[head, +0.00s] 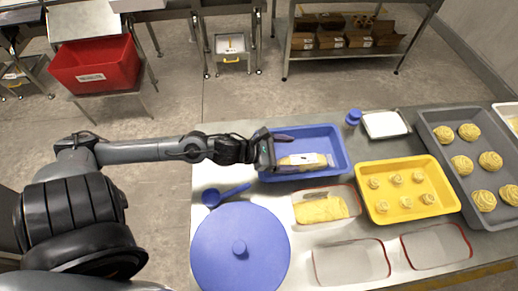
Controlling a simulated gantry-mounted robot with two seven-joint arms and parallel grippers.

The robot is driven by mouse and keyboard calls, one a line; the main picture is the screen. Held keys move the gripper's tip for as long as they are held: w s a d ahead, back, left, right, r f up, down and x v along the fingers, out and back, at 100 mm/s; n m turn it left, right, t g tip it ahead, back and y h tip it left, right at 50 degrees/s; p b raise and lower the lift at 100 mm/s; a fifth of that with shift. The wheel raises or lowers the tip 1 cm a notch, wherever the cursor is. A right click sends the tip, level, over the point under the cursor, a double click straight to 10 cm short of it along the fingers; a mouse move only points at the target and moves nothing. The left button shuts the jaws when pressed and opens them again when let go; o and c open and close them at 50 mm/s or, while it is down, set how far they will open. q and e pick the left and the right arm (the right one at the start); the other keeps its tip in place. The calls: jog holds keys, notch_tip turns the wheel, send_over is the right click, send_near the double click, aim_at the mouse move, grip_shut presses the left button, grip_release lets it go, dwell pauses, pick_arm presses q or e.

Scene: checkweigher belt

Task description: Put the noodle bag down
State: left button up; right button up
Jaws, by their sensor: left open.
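The noodle bag (302,161) appears to be the pale, yellowish packet with a white label lying in the blue tray (336,141) at the middle of the table. My left gripper (275,151) is at the left end of the packet, over the tray's left part. Its jaws are open; whether a finger touches the packet cannot be told. The gripper hides part of the tray's left side. My right gripper is not in view.
A yellow tray (408,213) with noodle nests stands right of the blue tray. A clear container (335,193) with yellow contents stands in front of it. A large blue lid (240,270) and blue ladle (225,194) lie front left. Two empty containers (350,262) (436,246) stand at the front.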

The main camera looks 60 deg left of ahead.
pick_arm(q)
jog(key=p+v, duration=0.2)
jog(key=v, duration=0.8)
jog(key=shift+p, duration=0.3)
jog(key=shift+s+r, duration=0.1)
